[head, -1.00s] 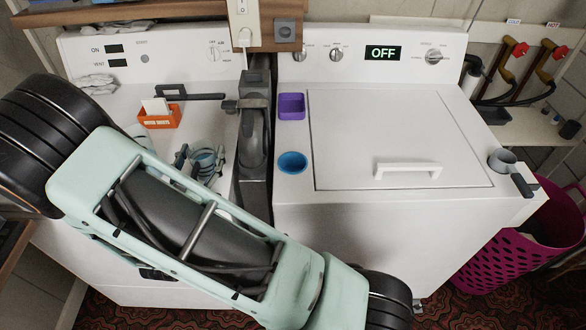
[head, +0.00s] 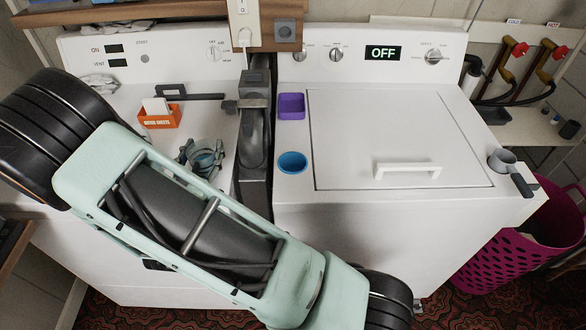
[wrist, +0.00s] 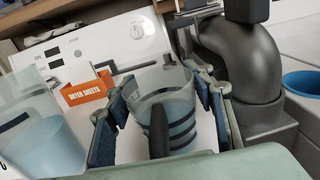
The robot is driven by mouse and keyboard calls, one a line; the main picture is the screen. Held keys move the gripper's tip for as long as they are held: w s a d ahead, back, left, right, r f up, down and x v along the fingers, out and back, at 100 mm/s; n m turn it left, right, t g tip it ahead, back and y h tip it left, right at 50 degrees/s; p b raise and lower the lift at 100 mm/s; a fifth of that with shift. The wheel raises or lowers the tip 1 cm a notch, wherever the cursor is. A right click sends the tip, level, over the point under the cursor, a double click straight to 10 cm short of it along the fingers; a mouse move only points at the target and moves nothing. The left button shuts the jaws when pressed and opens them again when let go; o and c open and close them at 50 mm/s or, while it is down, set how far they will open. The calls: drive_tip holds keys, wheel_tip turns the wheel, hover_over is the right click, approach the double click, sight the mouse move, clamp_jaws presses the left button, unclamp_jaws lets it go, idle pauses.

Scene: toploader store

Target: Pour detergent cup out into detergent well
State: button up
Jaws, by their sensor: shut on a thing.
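My gripper (wrist: 166,118) is shut on a clear cup (wrist: 181,105) with dark bands and a dark handle, in the wrist view. The cup is roughly upright, with bluish contents. In the head view the cup (head: 207,160) and my gripper (head: 202,158) are over the left white machine. A round blue well (head: 292,162) and a square purple well (head: 291,105) sit on the left edge of the right machine's top. I cannot tell which is the detergent well. The cup is left of and apart from both. The blue well also shows in the wrist view (wrist: 303,83).
A grey duct (head: 253,140) stands between the machines, between cup and wells. An orange dryer-sheets box (head: 160,119) and, in the wrist view, a clear jug of blue liquid (wrist: 35,125) are left of the cup. A grey cup (head: 502,160) sits far right. The right machine's lid (head: 400,130) is closed.

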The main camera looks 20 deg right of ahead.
drive_tip(key=shift+r+p, duration=0.4)
drive_tip(key=shift+r, duration=0.25)
clamp_jaws()
wheel_tip(320, 180, up, 4)
drive_tip(key=p, duration=0.2)
drive_tip(key=shift+f+p, duration=0.15)
drive_tip(key=shift+p, duration=0.2)
drive_tip(key=o, duration=0.5)
unclamp_jaws()
drive_tip(key=c, duration=0.8)
drive_tip(key=shift+c, duration=0.2)
drive_tip(key=shift+s, duration=0.1)
